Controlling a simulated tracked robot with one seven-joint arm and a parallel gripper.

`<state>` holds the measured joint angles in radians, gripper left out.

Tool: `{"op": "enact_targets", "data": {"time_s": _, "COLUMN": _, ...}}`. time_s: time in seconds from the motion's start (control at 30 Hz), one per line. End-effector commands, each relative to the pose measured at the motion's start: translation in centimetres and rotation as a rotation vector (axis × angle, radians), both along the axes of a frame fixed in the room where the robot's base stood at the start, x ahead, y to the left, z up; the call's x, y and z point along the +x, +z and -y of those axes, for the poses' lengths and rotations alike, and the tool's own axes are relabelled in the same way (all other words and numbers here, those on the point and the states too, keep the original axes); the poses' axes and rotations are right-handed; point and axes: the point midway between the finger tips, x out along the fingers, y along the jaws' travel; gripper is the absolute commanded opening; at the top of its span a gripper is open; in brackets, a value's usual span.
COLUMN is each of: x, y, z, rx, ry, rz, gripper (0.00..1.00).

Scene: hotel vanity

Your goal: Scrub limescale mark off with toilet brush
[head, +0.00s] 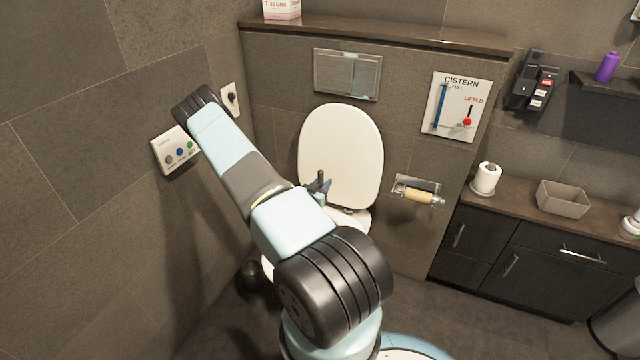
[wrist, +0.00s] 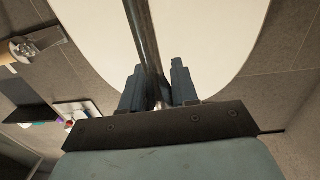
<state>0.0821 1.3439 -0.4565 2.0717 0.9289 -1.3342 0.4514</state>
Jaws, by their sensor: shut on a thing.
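My gripper (head: 320,187) is in front of the raised white toilet lid (head: 341,150), above the bowl. It is shut on a dark, thin handle (head: 321,176), which looks like the toilet brush's. In the wrist view my gripper (wrist: 158,84) has the handle (wrist: 140,35) between its two blue-grey fingers, slightly tilted, with a large cream surface behind it, likely the lid (wrist: 210,50). The brush's head is hidden. The toilet bowl (head: 267,268) is mostly hidden behind my arm. No limescale mark can be made out.
A paper roll (head: 418,196) hangs right of the toilet. A dark round object (head: 250,279) stands on the floor left of the bowl. The left wall carries a button panel (head: 175,151) close to my arm. A dark vanity (head: 520,262) stands at the right.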

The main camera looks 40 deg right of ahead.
Motion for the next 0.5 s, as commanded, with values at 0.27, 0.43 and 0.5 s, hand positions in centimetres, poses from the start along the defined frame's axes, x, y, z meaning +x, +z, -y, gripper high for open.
{"op": "enact_targets", "data": {"time_s": 0.27, "x": -0.6, "y": -0.1, "z": 0.2, "rx": 0.0, "ry": 0.0, "rz": -0.001, "gripper": 0.0}}
{"op": "enact_targets", "data": {"time_s": 0.43, "x": -1.3, "y": -0.2, "z": 0.5, "rx": 0.001, "ry": 0.0, "rz": -0.001, "gripper": 0.0}}
{"op": "enact_targets", "data": {"time_s": 0.5, "x": -1.6, "y": -0.2, "z": 0.6, "rx": 0.0, "ry": 0.0, "rz": -0.002, "gripper": 0.0}}
